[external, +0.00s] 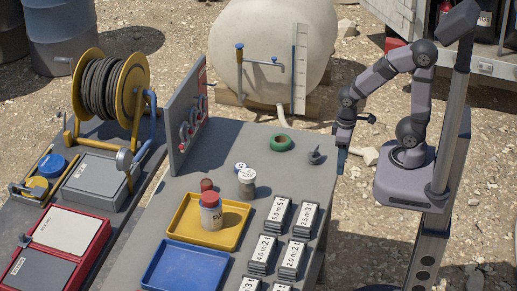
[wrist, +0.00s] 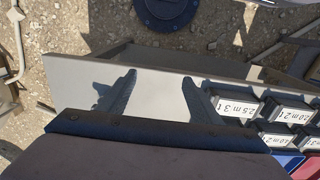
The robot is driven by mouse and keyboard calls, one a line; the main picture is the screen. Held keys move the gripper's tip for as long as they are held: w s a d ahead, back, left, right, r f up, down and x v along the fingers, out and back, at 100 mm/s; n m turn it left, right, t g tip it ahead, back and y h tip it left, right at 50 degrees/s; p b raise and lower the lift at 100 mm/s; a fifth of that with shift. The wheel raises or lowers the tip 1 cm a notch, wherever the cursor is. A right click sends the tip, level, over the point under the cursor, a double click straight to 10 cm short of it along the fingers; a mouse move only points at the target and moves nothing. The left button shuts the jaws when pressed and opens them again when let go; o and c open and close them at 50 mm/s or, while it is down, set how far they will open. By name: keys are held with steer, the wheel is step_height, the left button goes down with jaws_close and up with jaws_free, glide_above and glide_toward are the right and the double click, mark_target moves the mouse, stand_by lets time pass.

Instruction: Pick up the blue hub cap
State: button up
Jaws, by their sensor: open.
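A round blue cap (external: 52,165), the blue round thing that best fits the hub cap, sits on the left bench in the external view, beside a yellow round cap (external: 37,187). My gripper (external: 341,160) is far to its right, pointing down at the right edge of the middle bench. In the wrist view, my gripper (wrist: 158,80) is open, with nothing between its fingers. A dark blue disc (wrist: 167,12) shows beyond the bench edge at the top of that view, partly cut off. I cannot tell whether it is a hub cap.
The middle bench (external: 228,142) carries a yellow tray (external: 190,236) with a red-capped jar, a blue tray (external: 165,270), several labelled blocks (external: 275,212) and a green ring (external: 281,143). An upright panel (external: 178,125) and hose reel (external: 110,85) stand between my gripper and the blue cap.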

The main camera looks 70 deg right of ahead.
mark_target(241, 168)
steer(key=shift+r, duration=0.1)
step_height(241, 168, up, 5)
steer(key=w+d+f+n+t+h+b, duration=0.2)
steer(key=w+d+n+t+b, duration=0.1)
steer(key=w+n+b, duration=0.4)
steer(key=w+d+f+n+t+h+b, duration=0.25)
steer(key=w+n+b, duration=0.25)
steer(key=w+n, duration=0.4)
steer(key=w+a+r+n+t+b, duration=0.2)
steer(key=w+r+n+t+b, duration=0.15)
steer(key=w+n, duration=0.45)
steer(key=w+a+f+n+t+y+b, duration=0.15)
steer(key=w+a+n+t+b, duration=0.3)
steer(key=n, duration=0.55)
steer(key=shift+g+y, duration=0.3)
steer(key=shift+g, duration=0.15)
steer(key=f, duration=0.9)
steer(key=shift+s+a+f, duration=0.25)
steer(key=shift+a, duration=0.05)
steer(key=shift+x, duration=1.05)
steer(key=shift+w+f, duration=0.1)
